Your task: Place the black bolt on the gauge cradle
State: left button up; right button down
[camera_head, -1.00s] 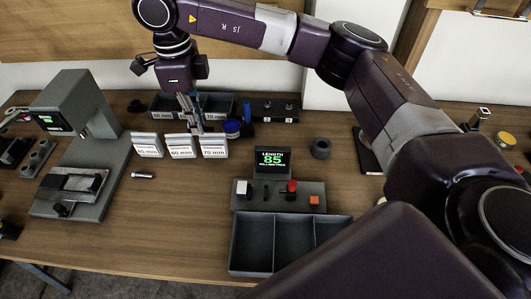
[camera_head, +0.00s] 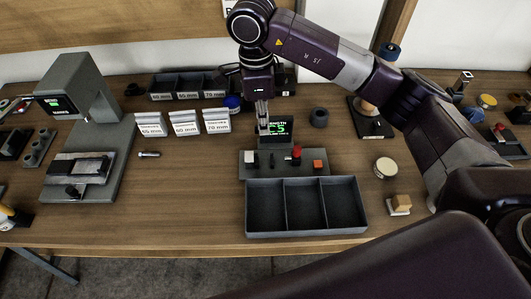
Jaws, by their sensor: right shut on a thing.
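The gauge (camera_head: 303,164) is a grey block with a small screen (camera_head: 281,128) at its back. Its cradle (camera_head: 272,161) looks like a small dark fitting on the block's top, between a white block and a red knob. My right gripper (camera_head: 263,118) points down in front of the screen, above and behind the cradle, and hides part of the reading. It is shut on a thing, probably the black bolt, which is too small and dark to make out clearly. A silvery bolt (camera_head: 149,154) lies on the table to the left. My left gripper is out of view.
A grey three-compartment tray (camera_head: 306,234) stands in front of the gauge and looks empty. White label stands (camera_head: 185,124) and dark bins (camera_head: 188,85) are behind left. A grey press-like machine (camera_head: 92,120) stands at left. The table left of the tray is clear.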

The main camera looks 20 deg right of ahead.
notch_tip(320, 180, down, 9)
jog(key=shift+r+p, duration=0.2)
jog(key=shift+p, duration=0.5)
notch_tip(320, 180, down, 3)
jog(key=shift+s+a+f+p, duration=0.1)
jog(key=shift+f+p, duration=0.05)
jog(key=shift+p, duration=0.3)
jog(key=shift+f, duration=0.3)
jog(key=shift+f, duration=0.1)
jog(key=shift+f, duration=0.15)
jog(key=c, duration=2.1)
grip_release()
